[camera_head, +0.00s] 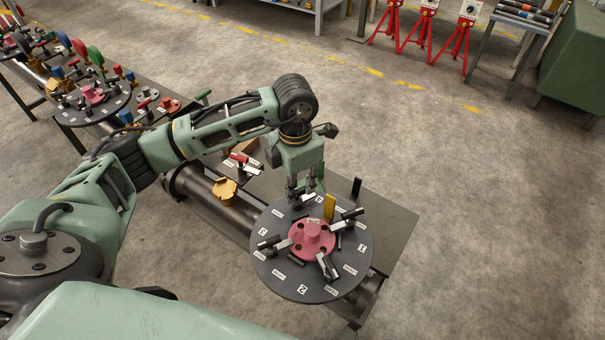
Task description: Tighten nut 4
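The dark round flange plate (322,288) carries a pink hub (312,238) and several metal clamp-like pieces around it. White number labels show on the plate; I can read 3 (263,232), 2 (302,289) and 1 (362,247). No label 4 is readable; the far side is partly covered. My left gripper (303,194) points down at the plate's far edge, over a dark metal piece there. Its fingers look apart, but whether they grip that piece cannot be told. Nut 4 cannot be picked out for certain. My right gripper is not in view.
A yellow upright tab (329,207) stands close to the gripper's right. A black upright piece (356,187) stands behind the plate. A yellow fitting (224,190) and a red-handled valve (240,158) lie left of it. Another crowded plate (93,106) is further left.

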